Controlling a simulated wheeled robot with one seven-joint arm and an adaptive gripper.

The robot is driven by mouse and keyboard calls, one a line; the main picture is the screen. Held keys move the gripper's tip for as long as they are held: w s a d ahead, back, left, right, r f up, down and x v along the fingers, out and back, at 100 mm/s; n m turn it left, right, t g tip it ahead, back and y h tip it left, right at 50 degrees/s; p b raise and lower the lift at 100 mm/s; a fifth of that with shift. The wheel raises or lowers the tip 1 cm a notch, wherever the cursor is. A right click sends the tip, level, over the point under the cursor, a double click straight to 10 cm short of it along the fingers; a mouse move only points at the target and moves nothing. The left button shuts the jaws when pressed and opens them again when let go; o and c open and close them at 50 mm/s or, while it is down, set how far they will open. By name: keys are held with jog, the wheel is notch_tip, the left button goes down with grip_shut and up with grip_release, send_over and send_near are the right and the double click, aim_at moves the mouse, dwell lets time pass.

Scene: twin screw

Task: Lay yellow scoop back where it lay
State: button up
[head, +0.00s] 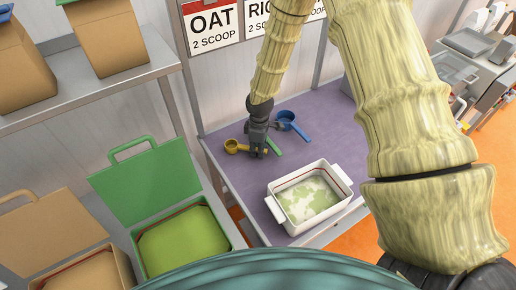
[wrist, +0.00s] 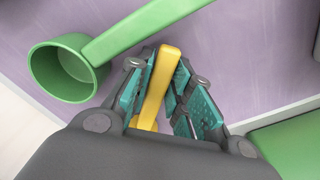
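The yellow scoop (head: 233,146) shows its cup at the left of my gripper (head: 258,148) in the head view, over the purple mat. In the wrist view its yellow handle (wrist: 158,85) runs between the teal finger pads of my gripper (wrist: 163,95), which is shut on it. I cannot tell whether the scoop touches the mat. The green scoop (head: 274,145) lies just right of my gripper; it also shows large at the upper left of the wrist view (wrist: 70,75). The blue scoop (head: 289,121) lies behind it.
A white tub (head: 277,207) with pale green contents stands at the table's front. An open green bin (head: 237,236) stands at the lower left, below the mat (head: 218,138). Signs hang behind. The mat between scoops and tub has a little free room.

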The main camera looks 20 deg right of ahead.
jog(key=shift+o, duration=1.1)
notch_tip(320, 180, up, 12)
jog(key=b, duration=0.3)
jog(key=shift+r, duration=0.15)
jog(key=shift+d, duration=0.1)
